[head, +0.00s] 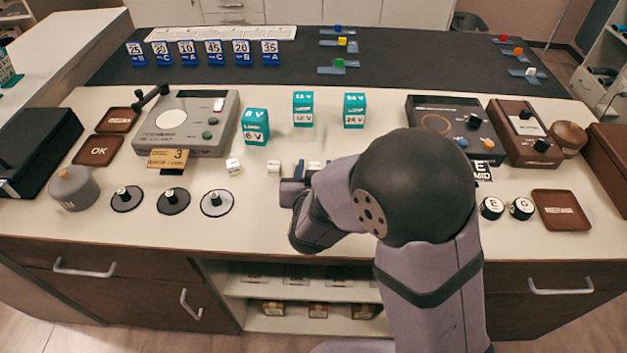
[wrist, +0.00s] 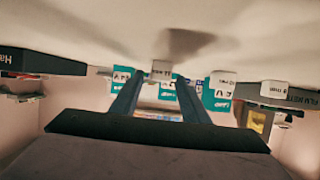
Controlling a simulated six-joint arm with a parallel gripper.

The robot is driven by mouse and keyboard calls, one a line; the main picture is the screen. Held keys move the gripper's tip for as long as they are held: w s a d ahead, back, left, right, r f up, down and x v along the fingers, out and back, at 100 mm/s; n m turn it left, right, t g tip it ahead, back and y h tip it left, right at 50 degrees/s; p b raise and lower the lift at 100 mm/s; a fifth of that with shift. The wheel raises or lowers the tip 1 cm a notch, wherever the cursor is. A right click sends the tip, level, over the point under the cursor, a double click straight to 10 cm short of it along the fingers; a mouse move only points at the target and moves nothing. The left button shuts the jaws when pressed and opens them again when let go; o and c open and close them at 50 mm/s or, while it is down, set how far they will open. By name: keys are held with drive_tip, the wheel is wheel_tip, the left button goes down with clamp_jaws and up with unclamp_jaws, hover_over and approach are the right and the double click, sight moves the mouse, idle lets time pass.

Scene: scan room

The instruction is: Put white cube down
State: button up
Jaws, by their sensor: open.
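Three small white cubes lie in a row on the pale counter in the head view: a left one (head: 234,166), a middle one (head: 273,167) and a right one (head: 315,166), partly hidden by my arm. My gripper (head: 298,171) is low over the counter beside the middle and right cubes. In the wrist view my gripper (wrist: 158,80) is open, and a white cube (wrist: 162,70) shows between the fingertips, apart from both fingers.
Teal voltage blocks (head: 256,126) stand behind the cubes. A grey meter (head: 185,122) and round discs (head: 173,201) are at left.

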drive_tip(key=p+v, duration=0.1)
drive_tip(key=v, duration=0.1)
drive_tip(key=p+v, duration=0.2)
drive_tip(key=v, duration=0.1)
drive_tip(key=shift+r, duration=0.3)
drive_tip(key=p+v, duration=0.2)
drive_tip(key=p, duration=0.2)
drive_tip(key=shift+s+r, duration=0.15)
drive_tip(key=shift+s, duration=0.05)
drive_tip(key=p, duration=0.2)
drive_tip(key=shift+s+a+r+p, duration=0.1)
drive_tip(key=shift+s+p, duration=0.1)
drive_tip(key=shift+p, duration=0.2)
drive_tip(key=shift+s+p, duration=0.15)
drive_tip(key=shift+p, duration=0.4)
drive_tip(key=shift+s+r+p, duration=0.15)
drive_tip(key=shift+s+p, duration=0.15)
drive_tip(key=shift+p, duration=0.8)
drive_tip(key=s+p, duration=0.1)
drive_tip(key=p, duration=0.2)
drive_tip(key=shift+s, duration=0.1)
